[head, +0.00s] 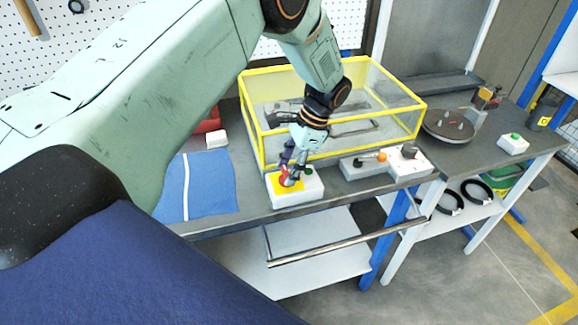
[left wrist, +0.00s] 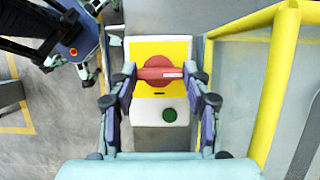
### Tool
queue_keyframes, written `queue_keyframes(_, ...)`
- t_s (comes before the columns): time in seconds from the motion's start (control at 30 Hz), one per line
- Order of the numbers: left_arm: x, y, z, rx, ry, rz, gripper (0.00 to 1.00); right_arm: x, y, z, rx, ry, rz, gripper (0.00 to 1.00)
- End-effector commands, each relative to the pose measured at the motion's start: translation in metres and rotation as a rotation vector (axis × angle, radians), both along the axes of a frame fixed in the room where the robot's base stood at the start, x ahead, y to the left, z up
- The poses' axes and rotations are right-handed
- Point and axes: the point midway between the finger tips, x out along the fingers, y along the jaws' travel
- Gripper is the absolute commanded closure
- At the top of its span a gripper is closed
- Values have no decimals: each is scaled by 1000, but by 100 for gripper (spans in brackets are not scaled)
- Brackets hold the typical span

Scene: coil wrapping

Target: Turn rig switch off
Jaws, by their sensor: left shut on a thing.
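The rig switch is a red rotary knob (left wrist: 160,73) on a yellow plate (left wrist: 160,50), set on a white box (head: 298,198) at the table's front edge. In the left wrist view the knob's bar lies across the picture, left to right. My left gripper (head: 290,175) comes down on the knob from above. In the left wrist view the fingers of my left gripper (left wrist: 161,77) are closed on the two ends of the bar. A green button (left wrist: 169,115) sits beside the yellow plate. In the head view the fingers partly hide the knob. My right gripper is not in view.
A clear guard box with yellow edges (head: 340,151) stands right behind the switch box. A grey control box with a lever (head: 362,167) is to its right. A blue cloth (head: 208,185) lies to the left. A round turntable (head: 447,125) stands at the right.

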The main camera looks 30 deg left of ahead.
Motion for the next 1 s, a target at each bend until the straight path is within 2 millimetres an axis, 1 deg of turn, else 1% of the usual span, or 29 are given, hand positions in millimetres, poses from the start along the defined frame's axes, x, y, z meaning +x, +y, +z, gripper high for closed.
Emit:
queue_keyframes(0.4, -1, 0, -1, 0, 3, 11, 83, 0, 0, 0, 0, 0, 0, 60)
queue_keyframes(0.43, -1, 0, -1, 0, 3, 11, 50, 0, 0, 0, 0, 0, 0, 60)
queue_keyframes(0.7, -1, 0, -1, 0, 1, 8, 28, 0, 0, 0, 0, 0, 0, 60)
queue_keyframes(1.0, 0, 0, 1, 0, 0, 8, 28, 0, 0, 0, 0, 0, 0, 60)
